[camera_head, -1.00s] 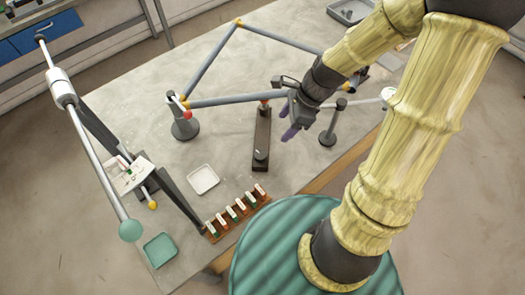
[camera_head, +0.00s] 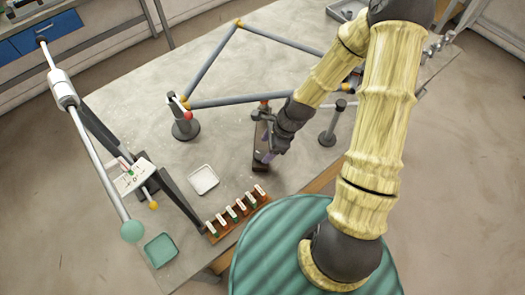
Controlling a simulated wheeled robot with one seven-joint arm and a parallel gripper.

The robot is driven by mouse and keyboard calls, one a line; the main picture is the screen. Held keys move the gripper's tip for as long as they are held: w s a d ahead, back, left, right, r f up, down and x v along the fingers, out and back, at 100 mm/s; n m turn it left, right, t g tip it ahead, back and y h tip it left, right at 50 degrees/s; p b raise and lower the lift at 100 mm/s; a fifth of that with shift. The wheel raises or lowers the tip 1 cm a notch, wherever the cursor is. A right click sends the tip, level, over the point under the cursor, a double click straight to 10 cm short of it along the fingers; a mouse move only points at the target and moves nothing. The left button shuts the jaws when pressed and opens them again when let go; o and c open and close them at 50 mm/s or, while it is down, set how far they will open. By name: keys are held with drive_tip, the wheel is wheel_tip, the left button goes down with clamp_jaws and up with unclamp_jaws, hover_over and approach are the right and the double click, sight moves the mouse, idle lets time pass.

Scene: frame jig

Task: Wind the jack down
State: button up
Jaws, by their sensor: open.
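A long dark unit (camera_head: 259,133) lies on the grey bench, under the near side of the tube frame. It has a red knob (camera_head: 264,104) at its far end. It may be the jack, but I cannot tell for sure. My gripper (camera_head: 267,156) is open, pointing down over the near end of this unit, and hides the small upright knob there. I cannot tell whether the fingers touch it. The tube frame (camera_head: 209,66) rests on a post with a round dark base (camera_head: 186,130) at left. Another dark post (camera_head: 331,125) stands right of my gripper.
A white tray (camera_head: 203,180) and a rack of several red, white and green pieces (camera_head: 237,213) are on the near bench. A teal tray (camera_head: 161,250) sits at the near left corner.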

sight(261, 155)
drive_tip(key=shift+x, duration=2.1)
drive_tip(key=c, duration=1)
